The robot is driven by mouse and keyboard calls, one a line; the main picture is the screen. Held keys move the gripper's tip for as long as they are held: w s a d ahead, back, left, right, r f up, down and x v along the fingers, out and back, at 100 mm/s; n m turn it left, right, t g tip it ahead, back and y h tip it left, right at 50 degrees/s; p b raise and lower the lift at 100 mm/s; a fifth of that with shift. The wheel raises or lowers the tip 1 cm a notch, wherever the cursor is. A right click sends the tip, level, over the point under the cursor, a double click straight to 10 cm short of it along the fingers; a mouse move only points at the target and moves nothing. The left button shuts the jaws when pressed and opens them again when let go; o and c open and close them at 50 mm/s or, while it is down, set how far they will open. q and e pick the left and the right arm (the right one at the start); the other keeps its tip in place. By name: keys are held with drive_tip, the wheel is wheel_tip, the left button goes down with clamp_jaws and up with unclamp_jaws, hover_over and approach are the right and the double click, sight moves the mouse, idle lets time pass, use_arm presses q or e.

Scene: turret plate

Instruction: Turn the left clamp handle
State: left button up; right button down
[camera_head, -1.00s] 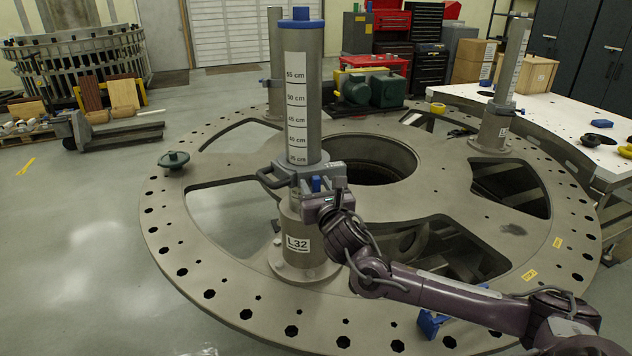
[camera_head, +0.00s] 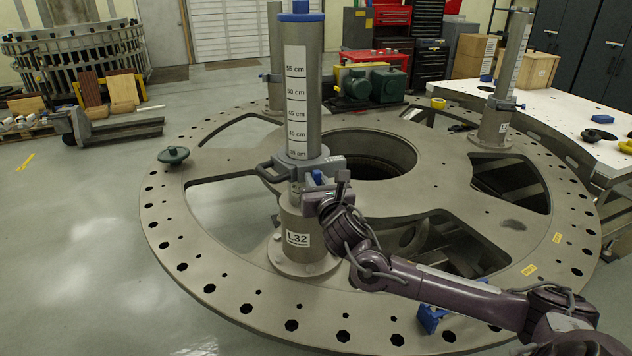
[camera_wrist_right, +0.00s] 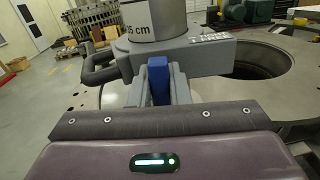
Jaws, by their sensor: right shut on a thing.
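The nearest post (camera_head: 302,228), labelled L32, carries a grey clamp (camera_head: 285,168) with a dark loop grip on its left side. A blue clamp handle (camera_head: 318,178) is at the clamp's near right side. It also shows in the wrist view as an upright blue piece (camera_wrist_right: 157,72) between my fingers. My right gripper (camera_head: 326,189) is shut on this handle, with one finger on either side. The fingers hide the handle's lower part. My left gripper is not in view.
The post stands on a large round turret plate (camera_head: 235,285) with holes and wide openings. Other posts stand at the back (camera_head: 276,60) and right (camera_head: 510,75). A white table (camera_head: 560,110) is at the right. A blue block (camera_head: 432,318) lies under my right forearm.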

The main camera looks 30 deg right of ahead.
drive_tip(key=m+b, duration=0.1)
drive_tip(key=m, duration=0.3)
drive_tip(key=shift+d, duration=0.1)
drive_tip(key=m, duration=0.4)
drive_tip(key=shift+d+f+m+b, duration=0.1)
drive_tip(key=shift+m+b, duration=0.2)
drive_tip(key=shift+b, duration=0.05)
drive_tip(key=m, duration=0.4)
drive_tip(key=shift+s+d+f+m, duration=0.1)
drive_tip(key=shift+m, duration=0.2)
drive_tip(key=shift+f+m, duration=0.1)
drive_tip(key=shift+m, duration=1.9)
drive_tip(key=c, duration=1.4)
unclamp_jaws()
drive_tip(key=shift+o, duration=0.2)
